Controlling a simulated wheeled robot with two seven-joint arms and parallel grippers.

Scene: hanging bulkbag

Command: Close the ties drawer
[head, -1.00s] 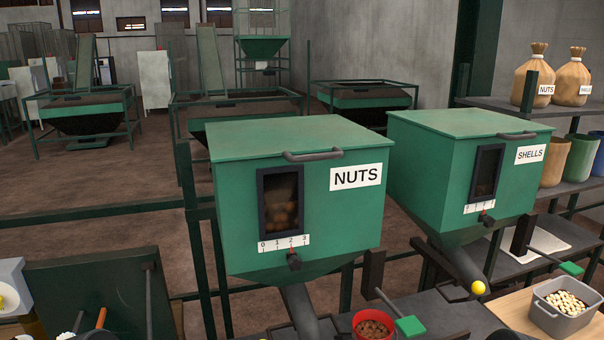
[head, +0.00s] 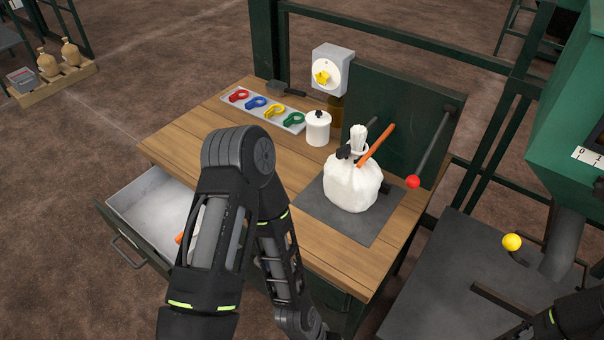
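The open drawer (head: 150,200) sticks out from the left side of the wooden workbench (head: 185,145). It is a grey tray with a dark green front and a bar handle (head: 128,254). An orange piece (head: 180,238) shows inside it; the rest of its inside is partly hidden behind my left arm. No label on the drawer is readable. My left arm rises in front of the bench, bends at the top and runs down to the bottom edge; its gripper is not in view. Part of my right arm shows at the bottom right corner, with no gripper fingers visible.
A tied white bag (head: 352,190) with an orange strip stands on a dark mat (head: 310,205). A tray of coloured rings (head: 263,107), a white jar (head: 318,128) and a yellow-knobbed switch box (head: 333,72) are behind. Floor left of the drawer is clear.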

